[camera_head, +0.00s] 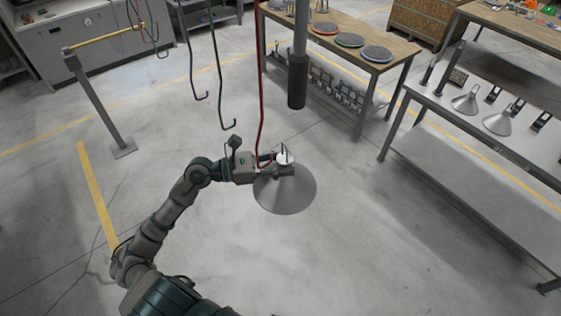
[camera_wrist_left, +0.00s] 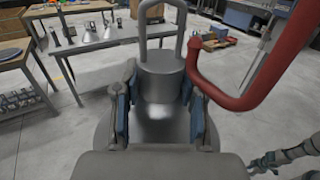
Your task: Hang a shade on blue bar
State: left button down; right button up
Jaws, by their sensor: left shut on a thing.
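My left gripper (camera_head: 284,170) is shut on the grey conical shade (camera_head: 285,194), gripping its neck between blue pads in the left wrist view (camera_wrist_left: 160,115). The shade hangs in the air, cone down, with its metal loop (camera_wrist_left: 160,25) upright on top. The blue bar (camera_head: 190,60) hangs to the left of the shade, its hooked lower end free and apart from it. The red bar (camera_head: 261,90) comes down right by the gripper; its hook tip is close beside the loop. I cannot tell whether they touch. My right gripper (camera_wrist_left: 265,163) shows small at the wrist view's lower right.
A green bar (camera_head: 219,75) hangs between the blue and red bars. A thick grey post (camera_head: 298,75) hangs behind the shade. A table at right (camera_head: 420,95) bears more shades (camera_head: 498,122); another table (camera_head: 385,52) holds coloured discs. The floor below is clear.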

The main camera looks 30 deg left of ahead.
pick_arm(q)
jog(key=shift+s+d, duration=0.2)
jog(key=shift+d, duration=0.3)
jog(key=shift+s+d+r+b, duration=0.15)
jog(key=shift+s+d+b, duration=0.2)
jog(key=shift+b, duration=0.15)
jog(key=shift+s+a, duration=0.1)
jog(key=shift+s, duration=0.2)
jog(key=shift+s+a+b, duration=0.25)
jog(key=shift+a+b, duration=0.1)
jog(key=shift+a, duration=0.7)
jog(key=shift+d, duration=0.6)
jog(key=shift+b, duration=0.35)
jog(key=shift+a, duration=0.6)
jog(key=shift+a+f+b, duration=0.15)
jog(key=shift+f+b, duration=0.05)
jog(key=shift+b, duration=0.45)
jog(key=shift+a, duration=0.2)
pick_arm(e)
jog(key=d+f, duration=0.1)
jog(key=f, duration=0.1)
jog(key=d+f, duration=0.1)
jog(key=f, duration=0.1)
jog(key=shift+d, duration=0.2)
